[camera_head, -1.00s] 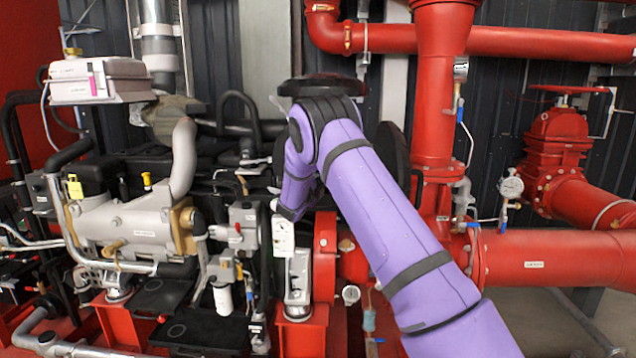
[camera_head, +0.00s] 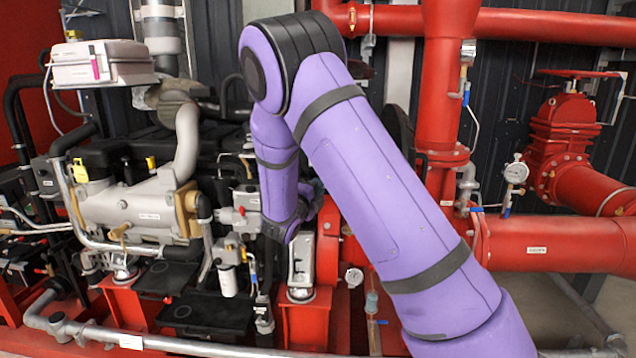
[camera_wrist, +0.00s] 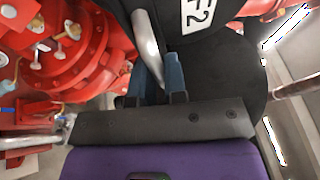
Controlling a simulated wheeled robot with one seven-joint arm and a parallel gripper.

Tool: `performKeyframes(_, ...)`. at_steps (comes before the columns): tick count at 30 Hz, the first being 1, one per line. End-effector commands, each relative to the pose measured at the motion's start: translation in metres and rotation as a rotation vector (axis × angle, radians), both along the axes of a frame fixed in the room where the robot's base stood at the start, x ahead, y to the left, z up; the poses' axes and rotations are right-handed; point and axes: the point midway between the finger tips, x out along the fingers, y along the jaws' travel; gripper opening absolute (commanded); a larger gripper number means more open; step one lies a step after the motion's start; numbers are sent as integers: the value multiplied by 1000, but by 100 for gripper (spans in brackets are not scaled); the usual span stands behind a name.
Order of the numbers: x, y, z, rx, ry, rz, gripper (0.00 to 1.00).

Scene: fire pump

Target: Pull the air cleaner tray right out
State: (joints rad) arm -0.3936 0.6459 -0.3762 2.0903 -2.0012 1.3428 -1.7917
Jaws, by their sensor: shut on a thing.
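In the wrist view, the two blue-grey fingers of my gripper (camera_wrist: 158,72) are shut on a curved silver bar handle (camera_wrist: 147,36) that passes between them. The handle runs up against a black part (camera_wrist: 228,50) with a white label (camera_wrist: 197,13). This black part may be the air cleaner tray, but I cannot tell its whole shape or whether it is apart from its housing. In the head view my arm's end hangs in front of the engine's right end, and the fingers, handle and tray are hidden behind it.
The silver and black engine (camera_head: 130,205) stands left of my arm. A silver pipe (camera_head: 200,346) runs low in front. Red flanged pipework (camera_wrist: 85,55) is close left of my gripper.

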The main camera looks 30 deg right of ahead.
Motion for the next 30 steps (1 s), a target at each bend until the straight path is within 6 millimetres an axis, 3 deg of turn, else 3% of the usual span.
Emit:
performKeyframes(6,-12,9,-1,1,1,1,0)
performKeyframes(18,-15,11,-2,2,4,1,0)
performKeyframes(19,-15,11,-2,2,4,1,17)
performKeyframes(22,-15,11,-2,1,3,1,38)
performKeyframes(30,-14,10,-1,0,1,0,38)
